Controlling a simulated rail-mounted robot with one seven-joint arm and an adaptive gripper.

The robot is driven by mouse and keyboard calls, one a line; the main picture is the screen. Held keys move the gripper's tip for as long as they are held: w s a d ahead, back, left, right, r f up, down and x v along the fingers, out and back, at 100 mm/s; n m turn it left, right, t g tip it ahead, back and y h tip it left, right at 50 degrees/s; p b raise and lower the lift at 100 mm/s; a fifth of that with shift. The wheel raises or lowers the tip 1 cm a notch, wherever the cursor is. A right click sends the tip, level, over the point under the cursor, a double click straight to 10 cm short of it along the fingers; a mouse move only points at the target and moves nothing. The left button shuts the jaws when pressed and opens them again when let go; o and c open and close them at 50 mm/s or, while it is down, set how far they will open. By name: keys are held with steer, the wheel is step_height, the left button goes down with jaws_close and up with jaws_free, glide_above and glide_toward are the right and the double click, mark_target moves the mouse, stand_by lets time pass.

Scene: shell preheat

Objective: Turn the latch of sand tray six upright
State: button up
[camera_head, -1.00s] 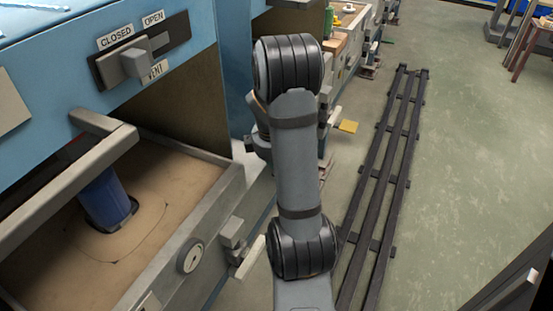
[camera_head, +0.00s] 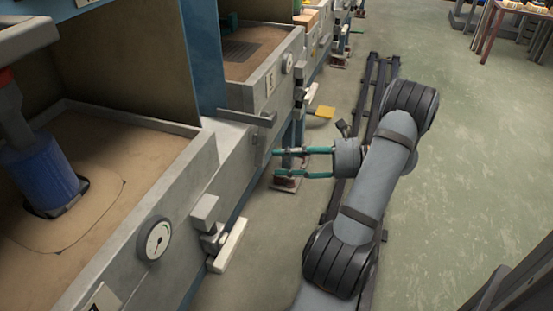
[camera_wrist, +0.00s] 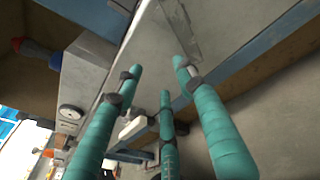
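My gripper (camera_head: 277,163) has teal fingers spread apart with nothing between them. It points left at the tray fronts, apart from any latch. In the wrist view the open fingers (camera_wrist: 160,78) face the grey front wall. The near sand tray (camera_head: 185,185) has a latch with a pale handle (camera_head: 231,246), tilted rather than upright in the picture, on its front; this latch (camera_wrist: 132,127) seems to show in the wrist view too. The tray beyond (camera_head: 240,90) has another pale-handled latch (camera_head: 310,92). Its number plate (camera_head: 270,83) is too small to read, so I cannot tell which tray is six.
A round gauge (camera_head: 154,238) sits on the near tray's front. A blue cylinder (camera_head: 45,175) stands in its sand. A grey bar (camera_head: 247,118) juts out between the trays. Dark floor rails (camera_head: 378,75) run along the row.

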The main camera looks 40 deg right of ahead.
mark_target(266, 140)
steer(key=shift+o, duration=0.9)
steer(key=d+m+t+h, duration=0.1)
steer(key=d+m, duration=0.1)
steer(key=d+m+t, duration=0.2)
steer(key=d, duration=0.1)
steer(key=shift+d+r+h+b, duration=0.1)
steer(key=shift+r+h+b, duration=0.1)
steer(key=shift+h+b, duration=0.15)
steer(key=shift+h, duration=0.25)
steer(key=b+x, duration=0.1)
steer(key=x, duration=0.2)
steer(key=b+x, duration=0.1)
steer(key=x, duration=0.2)
steer(key=b+x, duration=0.1)
steer(key=x, duration=0.3)
steer(key=shift+r, duration=0.25)
steer(key=c, duration=0.3)
jaws_close()
